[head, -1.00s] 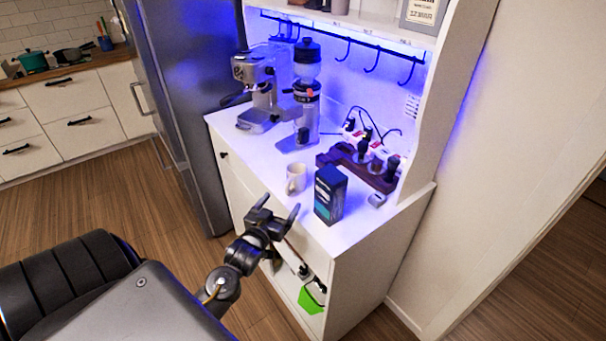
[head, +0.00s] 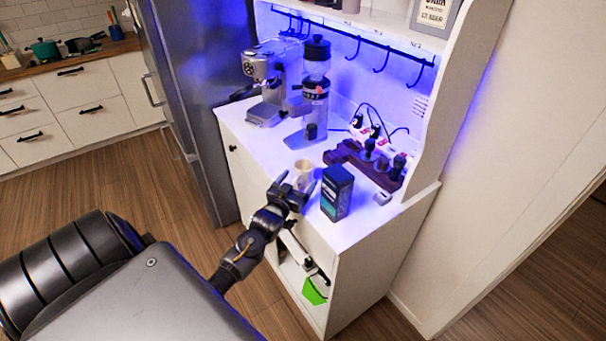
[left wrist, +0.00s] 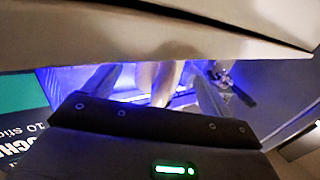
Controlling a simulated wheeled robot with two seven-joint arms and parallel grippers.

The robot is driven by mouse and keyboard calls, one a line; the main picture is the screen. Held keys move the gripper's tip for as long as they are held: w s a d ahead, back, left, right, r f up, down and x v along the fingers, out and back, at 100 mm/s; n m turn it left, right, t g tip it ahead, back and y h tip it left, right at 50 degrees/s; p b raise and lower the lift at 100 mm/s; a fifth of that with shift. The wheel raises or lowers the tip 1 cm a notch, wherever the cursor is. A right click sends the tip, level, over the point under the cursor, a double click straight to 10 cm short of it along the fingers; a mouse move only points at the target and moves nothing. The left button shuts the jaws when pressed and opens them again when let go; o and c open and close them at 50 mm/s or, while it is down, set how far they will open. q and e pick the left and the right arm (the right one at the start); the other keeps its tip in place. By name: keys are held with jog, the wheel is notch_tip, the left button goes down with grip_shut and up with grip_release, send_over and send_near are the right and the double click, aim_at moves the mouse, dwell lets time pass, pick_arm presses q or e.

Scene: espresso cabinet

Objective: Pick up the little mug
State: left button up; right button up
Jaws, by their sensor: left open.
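The little mug (head: 304,168) is cream white and stands upright on the white counter near its front edge. My left gripper (head: 297,182) is open, its fingers pointing toward the mug and overlapping its lower part in the head view. In the left wrist view a pale surface, apparently the mug (left wrist: 166,80), shows between the two spread fingers (left wrist: 155,90). I cannot tell whether the fingers touch it. Its handle is not clear. My right gripper is not in view.
A dark box (head: 336,192) stands close to the right of the mug; its green and black side shows in the left wrist view (left wrist: 22,122). Behind are a coffee grinder (head: 314,90), an espresso machine (head: 264,85) and a brown wooden stand (head: 366,164). Counter left of the mug is clear.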

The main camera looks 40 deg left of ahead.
pick_arm(q)
jog(key=x, duration=0.2)
jog(key=shift+w+a, duration=0.15)
jog(key=shift+w, duration=0.15)
jog(key=shift+s, duration=0.1)
jog(key=shift+c, duration=0.5)
jog(key=c, duration=1)
jog(key=shift+c, duration=0.4)
jog(key=shift+r, duration=0.1)
